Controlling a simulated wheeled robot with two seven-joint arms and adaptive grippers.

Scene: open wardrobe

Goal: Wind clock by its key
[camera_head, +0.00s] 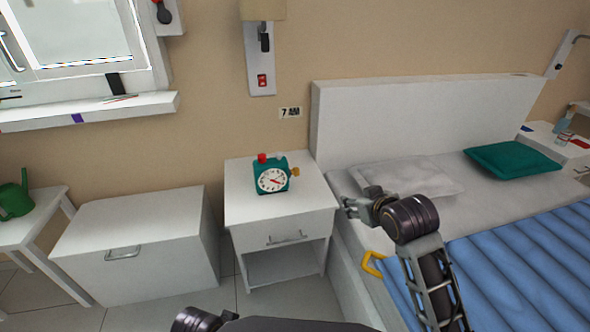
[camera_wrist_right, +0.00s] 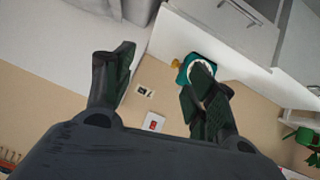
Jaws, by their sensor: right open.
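A teal alarm clock (camera_head: 270,179) with a white dial and red parts on top stands upright on the white nightstand (camera_head: 288,213). Its yellow-orange key (camera_head: 295,171) sticks out on the right side. My right gripper (camera_head: 349,204) is to the right of the clock, over the bed's edge, apart from the key. In the right wrist view, my right gripper (camera_wrist_right: 163,60) is open and empty. The clock (camera_wrist_right: 184,70) is partly hidden behind one finger there, and its key (camera_wrist_right: 177,63) shows between the fingers. My left gripper is not in view.
The bed (camera_head: 448,184) with its headboard (camera_head: 420,110) stands right of the nightstand. A white chest (camera_head: 140,235) stands to its left. The nightstand top around the clock is clear.

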